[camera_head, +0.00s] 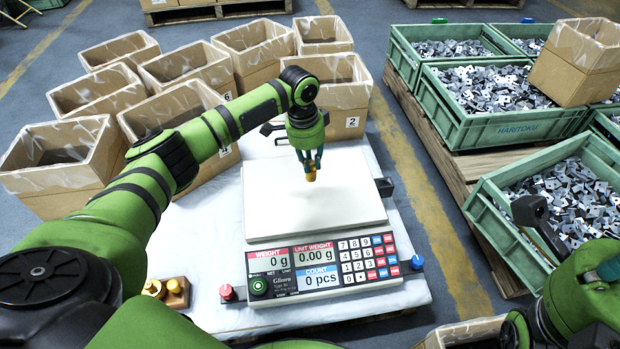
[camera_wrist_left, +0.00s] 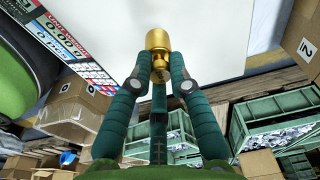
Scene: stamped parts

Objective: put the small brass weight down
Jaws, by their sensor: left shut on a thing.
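The small brass weight (camera_head: 310,175) is held in my left gripper (camera_head: 309,160) above the cream plate of the counting scale (camera_head: 270,215). In the left wrist view the weight (camera_wrist_left: 158,40) sits between the fingertips (camera_wrist_left: 159,72), which are shut on it. The scale's display reads 0 g, 0.00 g and 0 pcs. A wooden block (camera_head: 176,293) with brass weights stands left of the scale on the white table (camera_head: 205,255). Part of my right arm shows at the lower right; its gripper's fingers cannot be made out clearly.
Several cardboard boxes with plastic liners (camera_head: 172,108) stand behind and left of the table. Green crates of stamped metal parts (camera_head: 478,125) stand on a pallet (camera_head: 440,160) at the right. The scale plate under the weight is clear.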

